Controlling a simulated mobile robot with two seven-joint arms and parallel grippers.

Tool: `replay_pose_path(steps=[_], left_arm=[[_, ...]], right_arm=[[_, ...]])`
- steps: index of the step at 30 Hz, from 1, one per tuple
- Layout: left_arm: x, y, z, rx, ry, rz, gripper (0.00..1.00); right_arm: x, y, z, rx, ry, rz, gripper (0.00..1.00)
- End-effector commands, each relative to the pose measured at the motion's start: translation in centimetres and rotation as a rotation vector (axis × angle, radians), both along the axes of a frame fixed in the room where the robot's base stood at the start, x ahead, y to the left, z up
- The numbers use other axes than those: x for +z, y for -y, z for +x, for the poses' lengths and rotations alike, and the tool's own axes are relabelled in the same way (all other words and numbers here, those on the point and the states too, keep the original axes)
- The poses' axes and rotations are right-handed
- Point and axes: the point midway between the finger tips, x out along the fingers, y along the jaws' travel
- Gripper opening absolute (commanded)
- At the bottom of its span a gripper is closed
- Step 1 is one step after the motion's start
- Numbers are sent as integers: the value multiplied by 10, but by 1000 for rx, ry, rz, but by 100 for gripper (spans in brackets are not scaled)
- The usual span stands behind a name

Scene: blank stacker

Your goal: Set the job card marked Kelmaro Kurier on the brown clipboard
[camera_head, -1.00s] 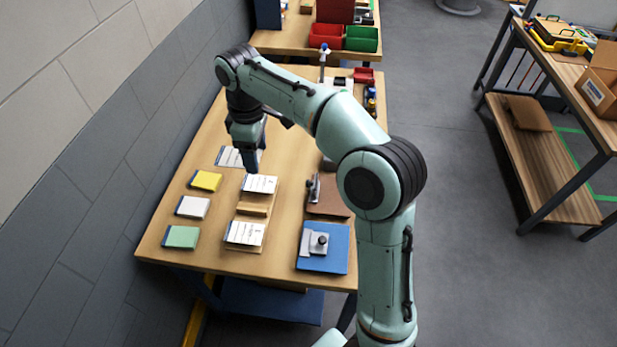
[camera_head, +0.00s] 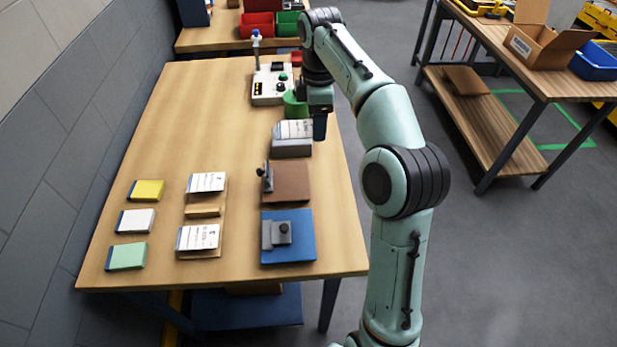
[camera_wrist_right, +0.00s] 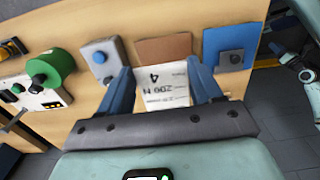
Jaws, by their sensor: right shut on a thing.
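My right gripper (camera_head: 319,130) is shut on a white job card (camera_head: 294,129). In the right wrist view the card (camera_wrist_right: 162,86) sits between the two blue fingers, its print upside down; I cannot read a name on it. In the head view the card appears above a grey clipboard (camera_head: 292,150). The brown clipboard (camera_head: 290,187), with a dark clip at its left, lies just in front of the grey one. It is bare and also shows in the wrist view (camera_wrist_right: 170,48), beyond the card. My left gripper is not in view.
Two white cards (camera_head: 207,181) (camera_head: 197,236) rest on wooden holders at the left. Yellow (camera_head: 147,190), white (camera_head: 136,220) and green (camera_head: 127,256) pads lie beside them. A blue clipboard (camera_head: 296,248) lies in front of the brown one. A control box (camera_head: 270,90) stands behind.

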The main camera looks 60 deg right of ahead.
Motion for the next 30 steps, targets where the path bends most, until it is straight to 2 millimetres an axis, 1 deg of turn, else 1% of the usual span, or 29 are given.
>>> replay_pose_path(steps=[1, 3, 9, 12, 15, 20, 24, 27, 30], left_arm=[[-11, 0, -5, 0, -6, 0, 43], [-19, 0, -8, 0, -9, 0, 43], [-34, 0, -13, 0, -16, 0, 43], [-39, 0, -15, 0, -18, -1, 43], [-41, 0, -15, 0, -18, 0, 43], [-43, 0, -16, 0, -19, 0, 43], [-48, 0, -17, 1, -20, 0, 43], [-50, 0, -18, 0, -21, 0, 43], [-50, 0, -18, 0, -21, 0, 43]], right_arm=[[-20, 0, -2, -1, -8, 2, 36], [-39, 0, -2, 0, -8, 3, 36], [-92, -1, -1, -1, -7, 3, 36], [-113, -1, -1, -1, -5, 3, 36], [-127, -1, 0, -1, -3, 2, 36], [-138, 0, 0, -2, -3, 2, 36], [-160, -1, 0, -1, -5, 3, 36], [-173, 0, 0, -1, -3, 1, 36], [-177, 0, 0, -1, -3, 2, 36]])
